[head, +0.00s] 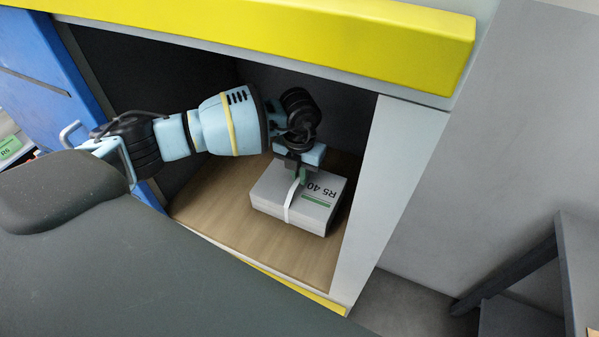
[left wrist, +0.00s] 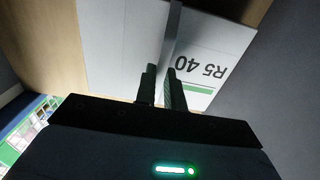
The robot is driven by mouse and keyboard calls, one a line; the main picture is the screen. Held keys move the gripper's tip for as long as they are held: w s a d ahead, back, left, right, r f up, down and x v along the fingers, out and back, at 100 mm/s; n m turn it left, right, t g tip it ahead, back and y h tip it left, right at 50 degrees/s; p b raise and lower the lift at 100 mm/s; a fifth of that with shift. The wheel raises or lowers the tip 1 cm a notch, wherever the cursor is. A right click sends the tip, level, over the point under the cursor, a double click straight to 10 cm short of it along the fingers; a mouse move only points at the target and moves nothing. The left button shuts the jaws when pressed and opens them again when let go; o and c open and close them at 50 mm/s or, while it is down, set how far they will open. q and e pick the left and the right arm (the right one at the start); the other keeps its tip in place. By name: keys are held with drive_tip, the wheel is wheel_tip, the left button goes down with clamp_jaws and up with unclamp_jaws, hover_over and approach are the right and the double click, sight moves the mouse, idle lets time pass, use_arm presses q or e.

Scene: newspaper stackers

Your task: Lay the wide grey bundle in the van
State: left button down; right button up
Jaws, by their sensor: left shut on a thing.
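The wide grey bundle (head: 322,212) has a white strap and a printed label "R5 40" with a green bar. It is inside the van's cargo space, over the wooden floor (head: 225,220) near the right wall. I cannot tell whether it touches the floor. My left gripper (head: 301,176) is above the bundle, shut on its strap. In the left wrist view the bundle (left wrist: 122,45) lies ahead of the two fingers (left wrist: 160,88), which close around the strap (left wrist: 174,35). My right gripper is not in view.
A yellow beam (head: 300,35) runs above the opening, and a white post (head: 385,190) bounds it on the right. A blue panel (head: 50,70) stands at the left. Wooden floor left of the bundle is bare. A dark grey table or stand (head: 570,270) is at the lower right.

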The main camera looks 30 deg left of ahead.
use_arm(q)
drive_tip(key=shift+w+f, duration=0.1)
drive_tip(key=shift+f, duration=0.25)
idle(0.6)
drive_tip(key=c, duration=1.4)
unclamp_jaws()
drive_tip(key=shift+s+f, duration=0.2)
drive_tip(key=shift+f, duration=0.1)
wheel_tip(320, 180, up, 8)
drive_tip(key=shift+r, duration=0.1)
